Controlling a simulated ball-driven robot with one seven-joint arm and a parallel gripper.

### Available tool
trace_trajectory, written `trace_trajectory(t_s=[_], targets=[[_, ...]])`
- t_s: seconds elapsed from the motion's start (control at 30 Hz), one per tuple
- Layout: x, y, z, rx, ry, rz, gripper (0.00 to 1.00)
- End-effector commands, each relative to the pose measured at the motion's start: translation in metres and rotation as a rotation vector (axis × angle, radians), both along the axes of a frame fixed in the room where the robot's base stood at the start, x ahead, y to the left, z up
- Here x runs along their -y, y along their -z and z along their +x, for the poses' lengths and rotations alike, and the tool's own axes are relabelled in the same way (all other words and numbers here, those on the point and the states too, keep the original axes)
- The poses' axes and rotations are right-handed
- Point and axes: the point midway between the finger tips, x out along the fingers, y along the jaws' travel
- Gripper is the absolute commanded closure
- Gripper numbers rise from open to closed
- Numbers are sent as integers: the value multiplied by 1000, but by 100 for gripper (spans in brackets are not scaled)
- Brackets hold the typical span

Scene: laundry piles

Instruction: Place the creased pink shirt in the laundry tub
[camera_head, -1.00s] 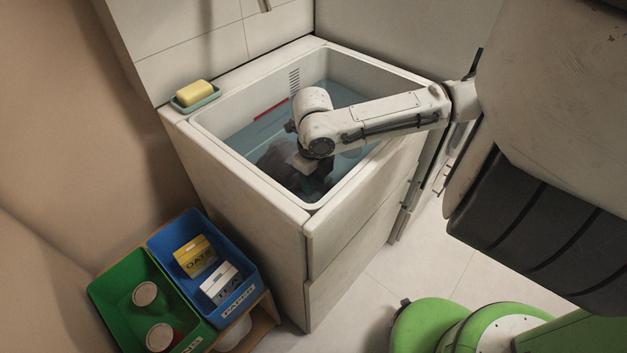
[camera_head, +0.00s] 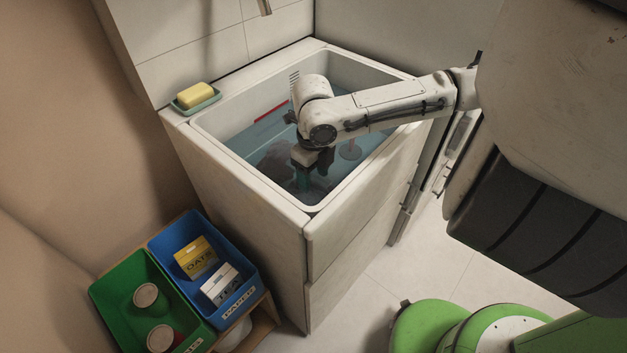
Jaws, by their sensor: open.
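The laundry tub (camera_head: 222,106) is a deep white basin in a pale cabinet, holding bluish water. A dark greyish, soft-looking lump (camera_head: 276,160) lies in the water to the left of my gripper; its pink colour does not show, so I cannot tell for sure that it is the creased shirt. The fingertips are hard to make out, and my arm hides part of the tub's far side.
Yellow soap (camera_head: 195,94) sits in a green dish (camera_head: 197,104) on the tub's left rim. Green (camera_head: 115,285) and blue (camera_head: 235,309) bins stand at lower left, holding cans and cartons. Floor is clear in front.

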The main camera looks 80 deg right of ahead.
Motion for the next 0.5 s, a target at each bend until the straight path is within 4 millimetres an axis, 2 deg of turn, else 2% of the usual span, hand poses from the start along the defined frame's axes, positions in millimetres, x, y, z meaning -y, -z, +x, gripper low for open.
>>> trace_trajectory(t_s=[0.03,0.2,0.33,0.5], targets=[[1,-14,0,1,0,-3,41],[1,-49,0,1,0,-3,41],[1,-70,0,0,0,-2,41],[0,-84,0,0,1,0,41]])
